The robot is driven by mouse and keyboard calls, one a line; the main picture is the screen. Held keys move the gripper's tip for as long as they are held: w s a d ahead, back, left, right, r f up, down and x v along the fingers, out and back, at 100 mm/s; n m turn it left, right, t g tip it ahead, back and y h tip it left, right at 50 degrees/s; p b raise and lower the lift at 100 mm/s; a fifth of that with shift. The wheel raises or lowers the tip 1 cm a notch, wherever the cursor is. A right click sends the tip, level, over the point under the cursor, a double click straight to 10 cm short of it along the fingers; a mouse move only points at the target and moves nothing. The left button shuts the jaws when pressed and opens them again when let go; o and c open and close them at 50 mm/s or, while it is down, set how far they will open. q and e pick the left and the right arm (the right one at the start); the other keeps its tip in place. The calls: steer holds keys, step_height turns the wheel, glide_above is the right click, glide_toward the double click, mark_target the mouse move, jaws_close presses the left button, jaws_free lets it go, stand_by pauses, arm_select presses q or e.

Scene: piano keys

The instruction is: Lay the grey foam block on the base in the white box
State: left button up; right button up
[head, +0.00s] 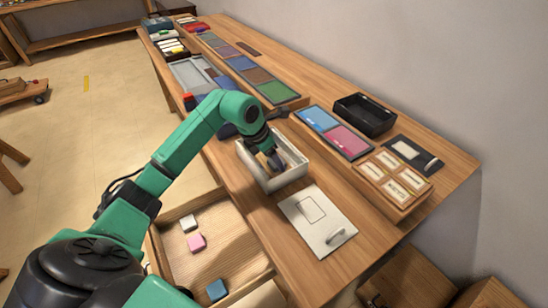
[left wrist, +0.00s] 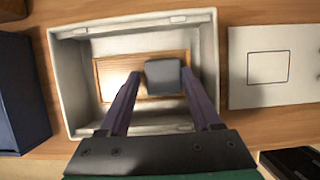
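The white box (head: 292,184) stands open on the bench; it also shows in the left wrist view (left wrist: 66,90). A wooden base (left wrist: 115,77) lies on its floor. The grey foam block (left wrist: 163,78) is over the right part of the base, between the fingers of my left gripper (left wrist: 160,78). In the head view my left gripper (head: 272,160) reaches down into the box and hides the block. Its fingers are apart, with a narrow gap left of the block; the right fingertip is close against it. Whether the block fully rests on the base is hard to tell. My right gripper is out of view.
A white lid with a handle (head: 318,220) lies right of the box. An open drawer (head: 235,255) below holds white (head: 189,223), pink (head: 196,243) and blue (head: 217,290) blocks. A black tray (head: 365,115) and coloured panels (head: 333,130) lie behind.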

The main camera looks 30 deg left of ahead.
arm_select(q)
steer(key=shift+o, duration=0.3)
steer(key=shift+r, duration=0.25)
steer(key=v, duration=1.2)
steer(key=shift+b, duration=0.4)
steer(key=shift+a+f, duration=0.1)
